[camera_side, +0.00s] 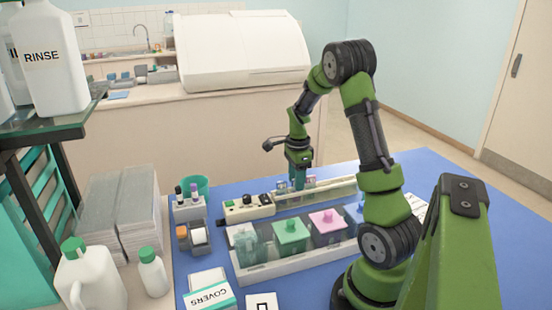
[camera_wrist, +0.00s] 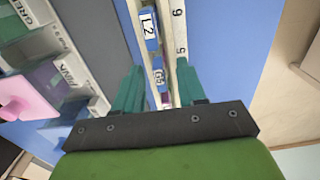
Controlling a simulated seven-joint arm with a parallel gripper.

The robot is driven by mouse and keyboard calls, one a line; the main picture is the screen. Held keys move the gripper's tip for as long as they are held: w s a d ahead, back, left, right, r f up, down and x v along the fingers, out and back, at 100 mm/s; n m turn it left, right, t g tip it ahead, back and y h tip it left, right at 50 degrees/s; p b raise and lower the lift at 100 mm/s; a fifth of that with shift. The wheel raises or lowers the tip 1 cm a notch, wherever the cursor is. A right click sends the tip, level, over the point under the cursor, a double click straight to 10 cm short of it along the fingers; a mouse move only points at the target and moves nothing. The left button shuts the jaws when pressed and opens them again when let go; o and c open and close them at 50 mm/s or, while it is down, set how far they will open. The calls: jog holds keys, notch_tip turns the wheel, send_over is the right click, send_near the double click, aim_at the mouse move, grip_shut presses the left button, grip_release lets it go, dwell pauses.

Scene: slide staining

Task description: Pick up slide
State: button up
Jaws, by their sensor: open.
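Several slides with white labels and blue ends stand in a narrow white rack (camera_wrist: 184,60) marked with numbers. In the wrist view one slide labelled L2 (camera_wrist: 149,27) is beyond my fingertips, and another slide (camera_wrist: 158,77) shows in the gap between the two fingers. My gripper (camera_wrist: 158,72) has teal fingers, which are apart with nothing held. In the side view my gripper (camera_side: 299,184) points down at the rack, close to the small slides (camera_side: 311,182). I cannot tell whether the fingers touch a slide.
A staining tray (camera_side: 272,271) with green, pink and blue lidded jars stands in front of the rack. A white box with knobs (camera_side: 248,209) is left of the slides. A COVERS box (camera_side: 210,298) and bottles (camera_side: 152,272) are at front left. Blue mat is clear at back right.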

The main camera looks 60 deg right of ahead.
jog(key=shift+f, duration=0.35)
jog(key=shift+c, duration=0.4)
grip_shut()
jog(key=shift+r, duration=0.15)
